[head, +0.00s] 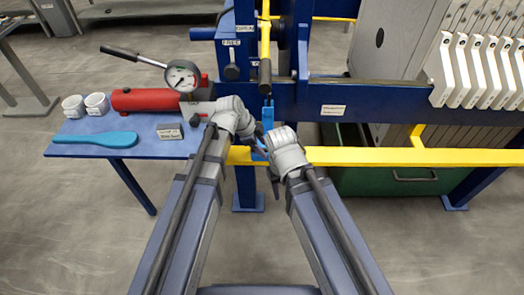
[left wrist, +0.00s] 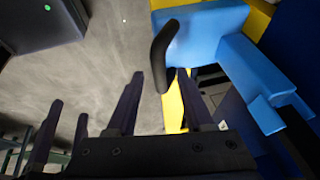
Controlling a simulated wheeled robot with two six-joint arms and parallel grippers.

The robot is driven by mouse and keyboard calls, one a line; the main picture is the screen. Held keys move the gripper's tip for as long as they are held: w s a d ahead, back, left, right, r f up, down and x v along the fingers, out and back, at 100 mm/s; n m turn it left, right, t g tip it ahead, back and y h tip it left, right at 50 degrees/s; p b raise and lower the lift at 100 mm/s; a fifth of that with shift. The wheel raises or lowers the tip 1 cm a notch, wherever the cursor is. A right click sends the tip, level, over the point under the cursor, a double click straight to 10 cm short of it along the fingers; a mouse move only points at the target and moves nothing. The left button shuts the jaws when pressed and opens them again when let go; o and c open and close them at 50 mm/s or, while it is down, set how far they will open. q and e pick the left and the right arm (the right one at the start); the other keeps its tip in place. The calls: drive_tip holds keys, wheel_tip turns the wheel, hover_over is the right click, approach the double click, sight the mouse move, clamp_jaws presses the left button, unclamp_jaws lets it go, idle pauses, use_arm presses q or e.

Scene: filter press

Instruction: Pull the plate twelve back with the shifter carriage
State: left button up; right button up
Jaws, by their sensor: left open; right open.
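The light blue shifter carriage (head: 267,122) sits on the blue frame, partly hidden by my grippers. In the left wrist view, a large light blue part (left wrist: 205,38) carries a curved black handle (left wrist: 162,55). My left gripper (head: 259,134) is open beside the carriage; its fingers (left wrist: 160,76) appear on either side of the handle's lower end, and contact cannot be told. My right gripper (head: 264,163) is open and empty just below, close to the left one. Cream plates (head: 465,70) hang in a row at the right; I cannot tell which is plate twelve.
A blue side table (head: 70,150) at left holds a red cylinder (head: 140,99), a gauge (head: 181,77), two white cups (head: 97,103) and a blue paddle (head: 95,139). A yellow rail (head: 370,157) runs across the front. A yellow lever (head: 265,40) stands above the carriage.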

use_arm(q)
clamp_jaws()
idle(0.4)
idle(1.1)
